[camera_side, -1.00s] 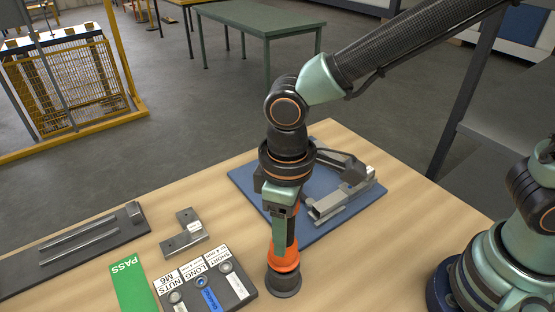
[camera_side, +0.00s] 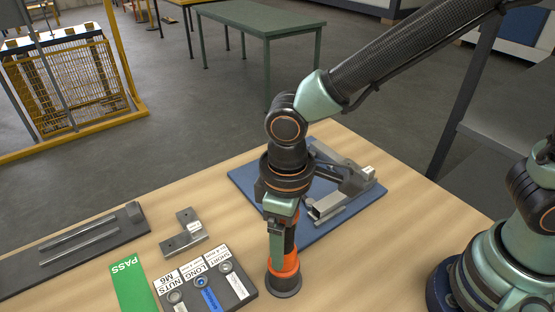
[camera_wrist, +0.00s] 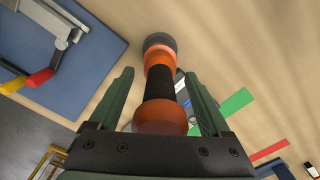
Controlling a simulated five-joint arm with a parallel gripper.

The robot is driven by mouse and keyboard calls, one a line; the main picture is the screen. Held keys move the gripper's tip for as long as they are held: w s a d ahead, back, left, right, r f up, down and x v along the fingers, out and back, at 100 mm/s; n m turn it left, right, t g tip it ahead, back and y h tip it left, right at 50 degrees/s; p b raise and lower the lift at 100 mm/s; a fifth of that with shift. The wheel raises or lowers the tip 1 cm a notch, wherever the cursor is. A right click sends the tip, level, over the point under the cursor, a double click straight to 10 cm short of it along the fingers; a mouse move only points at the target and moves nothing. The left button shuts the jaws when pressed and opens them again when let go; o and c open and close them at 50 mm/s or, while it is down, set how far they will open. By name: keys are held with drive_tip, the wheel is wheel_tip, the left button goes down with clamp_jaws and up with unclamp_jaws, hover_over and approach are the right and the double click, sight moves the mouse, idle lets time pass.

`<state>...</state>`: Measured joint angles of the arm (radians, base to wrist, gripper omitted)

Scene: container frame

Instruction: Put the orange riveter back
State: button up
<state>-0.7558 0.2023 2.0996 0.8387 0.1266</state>
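The orange riveter (camera_side: 287,262), orange with a black middle, stands upright on the table on a dark round foot (camera_side: 285,286). My gripper (camera_side: 280,243) points down over its upper part. In the wrist view the riveter (camera_wrist: 160,68) runs between the two green fingers of my gripper (camera_wrist: 158,75). The fingers are apart, with a clear gap on the left side of the riveter; the right finger is closer to it. I cannot tell whether the right finger touches. The riveter's top end is hidden by the gripper.
A dark tray (camera_side: 236,290) labelled NUTS M6, LONG and SHORT lies just left of the riveter. A green PASS plate (camera_side: 132,285), a metal bracket (camera_side: 184,236) and a dark rail plate (camera_side: 75,245) lie further left. A blue mat (camera_side: 245,178) with a metal frame (camera_side: 340,195) lies behind.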

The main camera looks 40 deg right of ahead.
wheel_tip(320, 180, up, 13)
drive_tip(key=shift+f, duration=0.15)
drive_tip(key=shift+w+d+r, duration=0.1)
drive_tip(key=shift+d+r, duration=0.1)
drive_tip(key=w+d+m+t, duration=0.2)
drive_tip(key=d+m+t, duration=0.3)
drive_tip(key=d, duration=1.9)
drive_tip(key=shift+w+r+m+t, duration=0.2)
drive_tip(key=shift+r+m+t, duration=0.1)
drive_tip(key=shift+m, duration=0.8)
